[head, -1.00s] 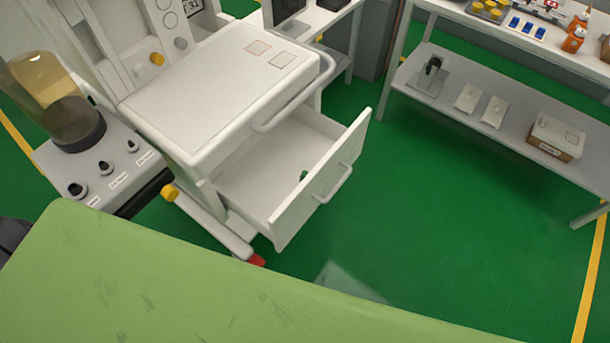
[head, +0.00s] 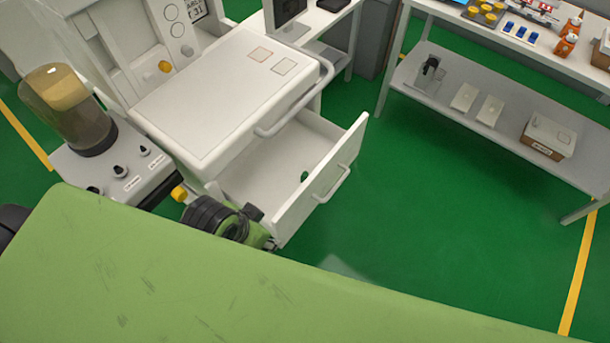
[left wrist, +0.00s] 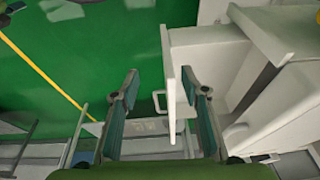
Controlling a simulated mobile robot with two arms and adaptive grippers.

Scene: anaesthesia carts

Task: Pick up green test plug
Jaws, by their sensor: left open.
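A small dark green item (head: 304,176), which looks like the green test plug, is in the open white drawer (head: 255,182), near the inner side of its front panel. I cannot make out the plug in the left wrist view. My left arm shows just in front of the drawer's lower left corner in the head view, with its fingertips hidden there. In the left wrist view my left gripper (left wrist: 160,82) is open and empty, its two fingers apart near the drawer's front panel (left wrist: 175,60) and handle. My right gripper is not in view.
The white cart top (head: 225,95) overhangs the back of the drawer. A vaporiser-like canister (head: 70,110) stands at left. A grey shelf table (head: 480,135) with boxes and small parts stands at right. Green floor between cart and table is clear.

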